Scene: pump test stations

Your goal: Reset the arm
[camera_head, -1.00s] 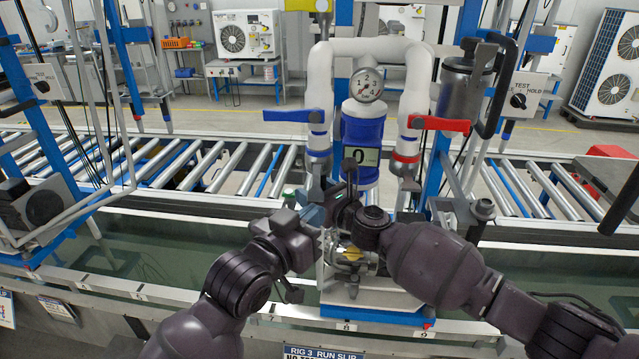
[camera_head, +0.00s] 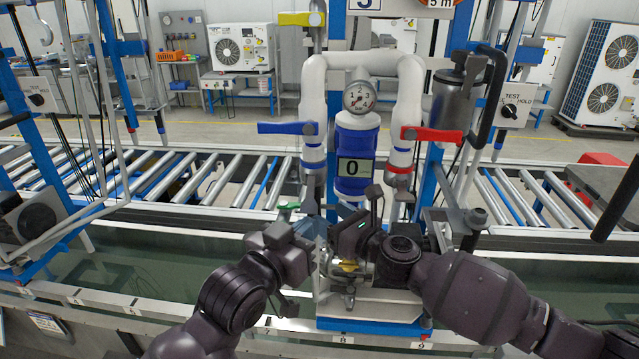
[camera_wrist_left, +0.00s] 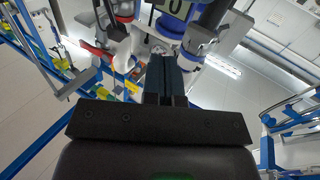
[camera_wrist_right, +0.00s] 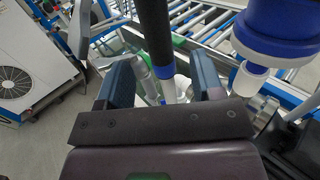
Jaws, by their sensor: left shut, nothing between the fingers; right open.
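The pump test rig stands in front of me, with a round gauge (camera_head: 360,97), a counter reading 0 (camera_head: 354,167), a blue lever (camera_head: 287,128) on the left pipe and a red lever (camera_head: 432,135) on the right pipe. Both levers stick out sideways. My left gripper (camera_head: 312,238) is low at the rig's left side; in the left wrist view its fingers (camera_wrist_left: 166,78) are together and empty. My right gripper (camera_head: 362,212) is beside it, below the counter; in the right wrist view its fingers (camera_wrist_right: 166,85) are apart, with a black rod (camera_wrist_right: 155,35) showing between and beyond them.
A yellow lever (camera_head: 301,19) sits at the top of the rig. A grey canister (camera_head: 455,98) and a TEST/HOLD switch box (camera_head: 510,108) are at the right. A roller conveyor (camera_head: 225,180) runs behind. Both arms are close together.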

